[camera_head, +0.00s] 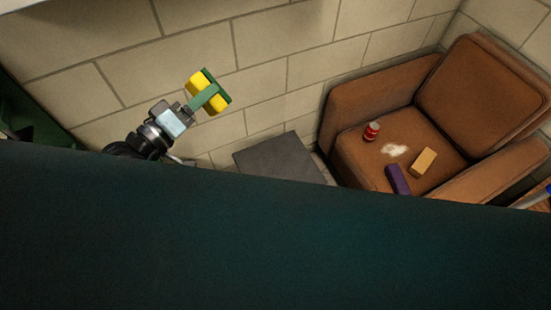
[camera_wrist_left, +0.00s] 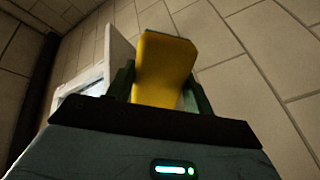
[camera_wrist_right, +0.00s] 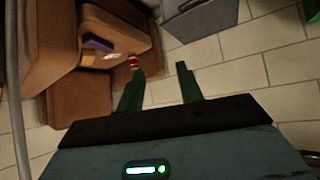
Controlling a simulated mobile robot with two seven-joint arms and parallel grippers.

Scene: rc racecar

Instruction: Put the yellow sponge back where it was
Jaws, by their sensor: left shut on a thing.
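My left gripper (camera_head: 208,96) is shut on the yellow sponge (camera_head: 198,83), holding it up in the air in front of the block wall, left of the armchair. In the left wrist view the sponge (camera_wrist_left: 165,62) stands out between the two green fingers. My right gripper (camera_wrist_right: 160,85) shows only in the right wrist view. Its green fingers are apart with nothing between them. The brown armchair (camera_head: 380,100) stands at the right; its seat bears a red can (camera_head: 371,131), a white patch (camera_head: 394,150), a tan block (camera_head: 423,162) and a purple block (camera_head: 397,180).
A dark grey flat-topped thing (camera_head: 278,158) stands on the floor between my left gripper and the armchair. A white panel-like thing (camera_wrist_left: 117,55) is beside the sponge in the left wrist view. A blue-tipped object (camera_head: 540,196) is at the far right edge.

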